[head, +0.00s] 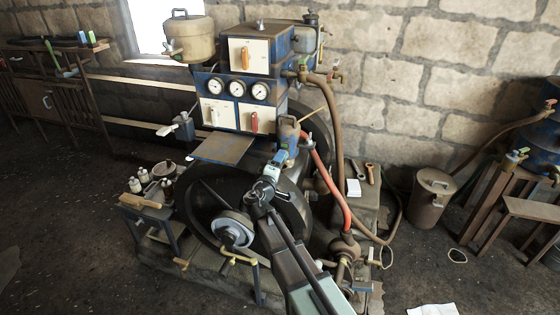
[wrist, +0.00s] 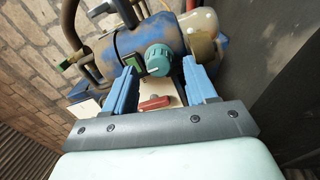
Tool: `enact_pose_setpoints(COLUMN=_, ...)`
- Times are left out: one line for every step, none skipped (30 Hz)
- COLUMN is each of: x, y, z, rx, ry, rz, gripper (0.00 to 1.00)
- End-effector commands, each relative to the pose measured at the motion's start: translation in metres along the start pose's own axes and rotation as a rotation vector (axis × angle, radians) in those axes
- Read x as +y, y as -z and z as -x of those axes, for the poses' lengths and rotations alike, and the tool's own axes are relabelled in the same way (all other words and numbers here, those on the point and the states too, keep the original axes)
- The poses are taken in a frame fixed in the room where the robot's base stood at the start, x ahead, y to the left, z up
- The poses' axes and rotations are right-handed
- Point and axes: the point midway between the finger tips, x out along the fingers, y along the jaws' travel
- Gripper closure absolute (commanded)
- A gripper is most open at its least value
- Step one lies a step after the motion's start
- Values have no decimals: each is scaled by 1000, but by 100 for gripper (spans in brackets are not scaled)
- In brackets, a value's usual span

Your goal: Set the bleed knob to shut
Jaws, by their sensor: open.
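A round teal knob (wrist: 158,61), which looks like the bleed knob, sits on a blue cylindrical housing (wrist: 128,45) in the wrist view. Its pointer is too small for me to read its setting. My gripper (wrist: 159,72) is open, with one blue finger on each side of the knob's line. The knob appears between and just beyond the fingertips, and I see no contact. In the head view my gripper (head: 279,158) is just below the blue housing (head: 289,131), and I cannot make out the knob there.
A red lever (wrist: 154,103) on a pale plate lies between the fingers in the wrist view. A green square (wrist: 133,60) sits left of the knob. In the head view, a red hose (head: 322,175), a flywheel (head: 215,205) and a gauge panel (head: 239,90) crowd the area.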

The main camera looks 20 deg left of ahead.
Motion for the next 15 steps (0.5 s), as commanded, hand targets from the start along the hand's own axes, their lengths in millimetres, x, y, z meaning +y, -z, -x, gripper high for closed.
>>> enact_pose_setpoints(x=1, y=-1, z=12, rx=2, ry=1, rz=0, gripper=44)
enact_pose_setpoints(x=1, y=-2, z=17, rx=2, ry=1, rz=0, gripper=44)
enact_pose_setpoints(x=1, y=-2, z=25, rx=2, ry=1, rz=0, gripper=44)
enact_pose_setpoints(x=1, y=-2, z=31, rx=2, ry=1, rz=0, gripper=44)
enact_pose_setpoints(x=1, y=-2, z=37, rx=2, ry=1, rz=0, gripper=44)
enact_pose_setpoints(x=1, y=-2, z=46, rx=3, ry=2, rz=0, gripper=44)
enact_pose_setpoints(x=1, y=-2, z=51, rx=3, ry=2, rz=0, gripper=44)
enact_pose_setpoints(x=0, y=-2, z=57, rx=2, ry=2, rz=0, gripper=44)
enact_pose_setpoints(x=0, y=-2, z=65, rx=2, ry=1, rz=0, gripper=44)
enact_pose_setpoints(x=0, y=-2, z=71, rx=2, ry=2, rz=1, gripper=44)
enact_pose_setpoints(x=0, y=-2, z=76, rx=2, ry=2, rz=1, gripper=44)
enact_pose_setpoints(x=0, y=-2, z=82, rx=2, ry=2, rz=1, gripper=44)
enact_pose_setpoints(x=0, y=-2, z=87, rx=2, ry=1, rz=1, gripper=44)
enact_pose_setpoints(x=0, y=-2, z=92, rx=2, ry=1, rz=1, gripper=44)
enact_pose_setpoints(x=0, y=-2, z=97, rx=2, ry=1, rz=1, gripper=44)
